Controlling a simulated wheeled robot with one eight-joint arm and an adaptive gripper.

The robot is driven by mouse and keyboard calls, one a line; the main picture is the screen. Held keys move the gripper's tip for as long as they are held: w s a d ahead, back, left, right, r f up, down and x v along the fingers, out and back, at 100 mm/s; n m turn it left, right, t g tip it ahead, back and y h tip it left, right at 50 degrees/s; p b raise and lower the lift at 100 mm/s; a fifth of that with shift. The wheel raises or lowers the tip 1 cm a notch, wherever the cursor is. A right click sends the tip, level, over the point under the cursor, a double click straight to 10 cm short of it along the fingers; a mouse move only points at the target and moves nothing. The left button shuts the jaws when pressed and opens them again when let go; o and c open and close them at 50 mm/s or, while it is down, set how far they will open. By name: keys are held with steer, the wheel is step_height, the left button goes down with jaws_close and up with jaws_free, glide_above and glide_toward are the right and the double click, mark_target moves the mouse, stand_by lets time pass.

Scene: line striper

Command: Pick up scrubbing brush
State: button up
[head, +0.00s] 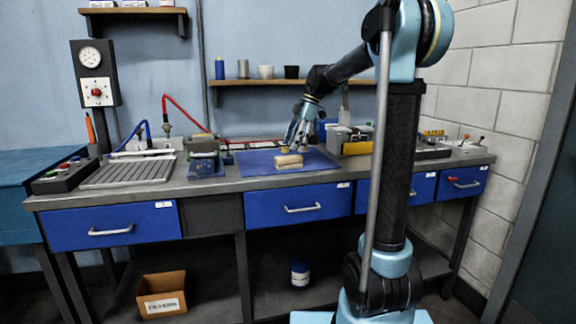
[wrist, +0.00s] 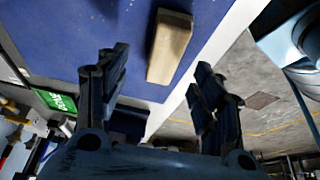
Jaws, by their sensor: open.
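The scrubbing brush (head: 288,161) looks like a pale wooden block lying on the blue mat (head: 248,163) on the workbench. In the wrist view the brush (wrist: 170,46) lies lengthwise, near the mat's edge, beyond the gap between my fingertips. My gripper (head: 298,138) is above and just behind the brush in the head view. In the wrist view my gripper (wrist: 163,70) has its two dark fingers spread wide, with nothing held between them. The bristles are not clearly visible.
A small blue vise (head: 205,160) stands left of the mat, and a grey ribbed tray (head: 130,172) lies farther left. Blue drawers (head: 300,206) front the bench. The mat around the brush is mostly clear.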

mark_target(290, 157)
steer(key=shift+s+x, duration=0.15)
steer(key=shift+x, duration=1.4)
steer(key=shift+s+x, duration=0.2)
steer(key=shift+x, duration=1.35)
steer(key=shift+f, duration=0.1)
steer(key=shift+d+f, duration=0.1)
steer(key=shift+f, duration=0.15)
steer(key=shift+s, duration=0.1)
steer(key=c, duration=1.3)
step_height(290, 157, up, 11)
steer(key=shift+f, duration=0.2)
